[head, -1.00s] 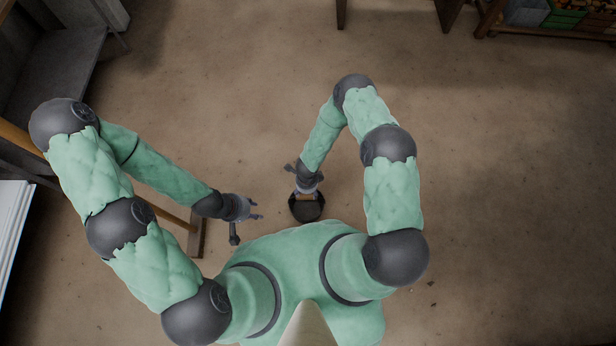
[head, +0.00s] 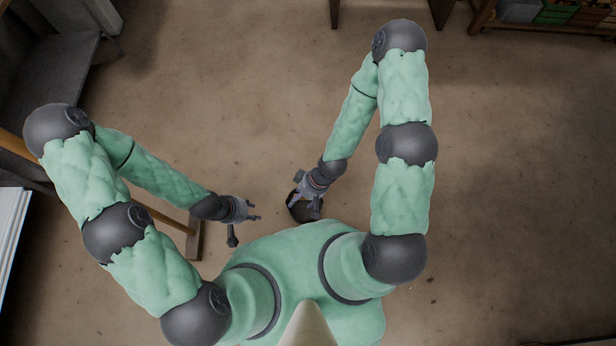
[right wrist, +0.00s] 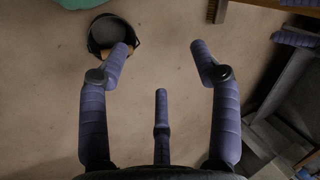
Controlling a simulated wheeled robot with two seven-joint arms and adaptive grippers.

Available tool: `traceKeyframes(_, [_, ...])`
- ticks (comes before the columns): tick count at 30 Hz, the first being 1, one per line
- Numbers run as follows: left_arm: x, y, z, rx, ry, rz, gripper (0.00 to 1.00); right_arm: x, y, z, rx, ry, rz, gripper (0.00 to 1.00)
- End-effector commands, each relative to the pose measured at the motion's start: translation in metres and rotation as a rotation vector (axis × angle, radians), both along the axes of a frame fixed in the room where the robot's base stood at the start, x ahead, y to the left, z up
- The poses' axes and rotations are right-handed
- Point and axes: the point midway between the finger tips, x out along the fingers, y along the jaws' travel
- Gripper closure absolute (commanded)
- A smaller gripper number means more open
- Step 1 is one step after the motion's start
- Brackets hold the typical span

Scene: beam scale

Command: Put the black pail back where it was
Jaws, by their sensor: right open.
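The black pail (head: 297,213) is in the middle of the head view, just in front of my body and partly hidden by my right gripper (head: 308,203). In the right wrist view the pail (right wrist: 104,29) is at the upper left, with a light wooden grip on its handle. The left-hand finger overlaps the pail's edge in that view; I cannot tell if they touch. My right gripper (right wrist: 160,54) is open, with nothing between its fingers. My left gripper (head: 254,211) is left of the pail, fingers apart, with nothing seen between them.
A small dark piece (head: 232,236) shows beneath the left gripper. A grey bench (head: 55,75) is at the upper left, a shelf with crates (head: 555,14) at the upper right. The floor between is clear.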

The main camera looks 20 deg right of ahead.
Motion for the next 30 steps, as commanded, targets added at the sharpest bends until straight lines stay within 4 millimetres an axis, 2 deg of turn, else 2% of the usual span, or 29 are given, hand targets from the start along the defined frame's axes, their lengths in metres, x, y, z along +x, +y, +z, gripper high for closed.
traceKeyframes(1, [0.0, 0.0, 0.0, 0.0, 0.0, 0.0, 0.6, 0.0, -0.006, 0.005, -0.019, 0.037, -0.132, 0.36])
traceKeyframes(3, [0.0, 0.0, 0.0, 0.0, 0.0, 0.0, 0.6, -0.001, -0.012, 0.009, -0.042, 0.081, -0.288, 0.36])
traceKeyframes(8, [0.0, 0.0, 0.0, 0.0, 0.0, 0.0, 0.6, -0.003, -0.021, 0.014, -0.069, 0.131, -0.472, 0.36])
traceKeyframes(17, [0.0, 0.0, 0.0, 0.0, 0.0, 0.0, 0.6, -0.003, -0.022, 0.015, -0.072, 0.138, -0.49, 0.36])
traceKeyframes(23, [0.0, 0.0, 0.018, 0.0, 0.0, 0.0, 0.6, -0.003, -0.022, 0.033, -0.071, 0.137, -0.488, 0.36])
traceKeyframes(30, [0.0, 0.0, 0.018, 0.0, 0.0, 0.0, 0.6, -0.003, -0.022, 0.033, -0.071, 0.137, -0.488, 0.36])
